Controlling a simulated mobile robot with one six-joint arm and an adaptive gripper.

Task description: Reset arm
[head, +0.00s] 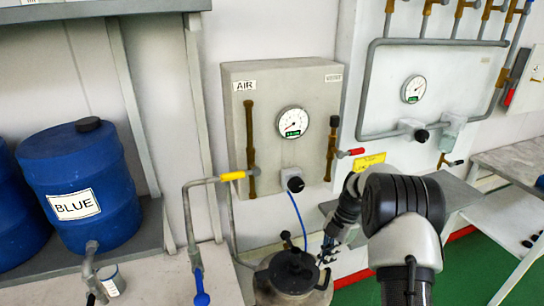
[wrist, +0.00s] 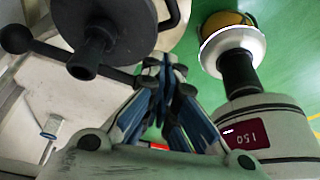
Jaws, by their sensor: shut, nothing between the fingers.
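My gripper (head: 328,246) is at the lower middle of the head view, at the right of a pot with a dark lid (head: 293,270). In the wrist view my gripper (wrist: 165,68) has its blue-grey fingers drawn together, with nothing between them. The dark lid (wrist: 98,36) and its knobs show at the upper left there, close to the fingers. My arm hides part of the area behind the gripper in the head view.
A grey AIR box (head: 283,125) with a gauge hangs on the wall. A blue drum (head: 85,185) labelled BLUE stands on the left shelf. Green floor shows at the right.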

